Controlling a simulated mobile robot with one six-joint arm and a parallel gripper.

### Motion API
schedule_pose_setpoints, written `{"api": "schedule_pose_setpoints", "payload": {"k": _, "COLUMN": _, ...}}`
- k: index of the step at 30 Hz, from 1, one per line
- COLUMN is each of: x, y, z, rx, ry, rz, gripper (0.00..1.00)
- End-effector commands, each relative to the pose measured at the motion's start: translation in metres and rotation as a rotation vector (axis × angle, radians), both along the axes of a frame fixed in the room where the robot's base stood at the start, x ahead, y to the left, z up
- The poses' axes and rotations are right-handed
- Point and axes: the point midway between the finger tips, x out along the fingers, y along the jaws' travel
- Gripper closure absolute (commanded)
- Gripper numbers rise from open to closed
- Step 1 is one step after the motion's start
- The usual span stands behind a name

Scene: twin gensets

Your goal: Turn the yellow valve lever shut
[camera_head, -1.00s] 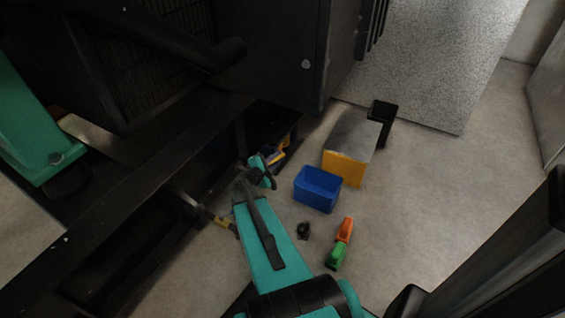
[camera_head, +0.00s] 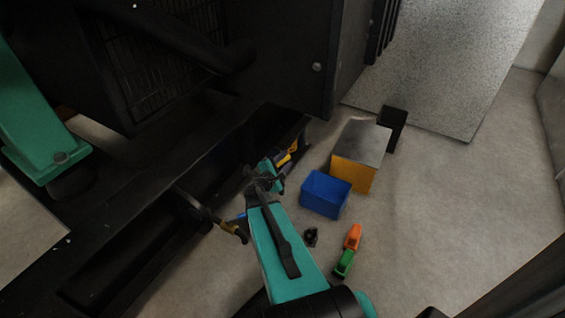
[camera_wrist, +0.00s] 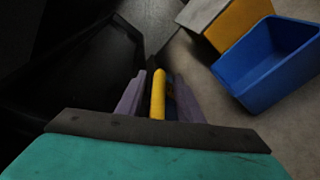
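The yellow valve lever (camera_wrist: 158,94) shows in the wrist view as a yellow bar between the two fingers of my gripper (camera_wrist: 159,90). The fingers stand apart, one on each side of it, with dark gaps visible beside the bar. Whether the lever is fully between the fingertips or just beyond them is hard to tell. In the head view the yellow lever (camera_head: 284,159) is small, just past my gripper (camera_head: 272,170), near the end of the black base frame. The valve body is mostly hidden.
A blue bin (camera_head: 325,194) and a yellow box with a grey top (camera_head: 353,172) stand right of my gripper. An orange and green object (camera_head: 348,250) and a small dark part (camera_head: 311,236) lie on the floor. The black genset frame (camera_head: 150,215) lies to the left.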

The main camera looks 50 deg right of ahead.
Motion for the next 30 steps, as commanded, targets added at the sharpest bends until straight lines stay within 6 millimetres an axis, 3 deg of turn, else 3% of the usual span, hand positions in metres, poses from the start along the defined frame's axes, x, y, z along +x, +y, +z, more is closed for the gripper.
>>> {"api": "schedule_pose_setpoints", "payload": {"k": 14, "x": 0.001, "y": 0.013, "z": 0.002, "rx": 0.002, "ry": 0.002, "rz": 0.010, "gripper": 0.67}}
{"api": "schedule_pose_setpoints", "payload": {"k": 30, "x": -0.018, "y": 0.067, "z": 0.015, "rx": 0.001, "ry": 0.002, "rz": 0.008, "gripper": 0.67}}
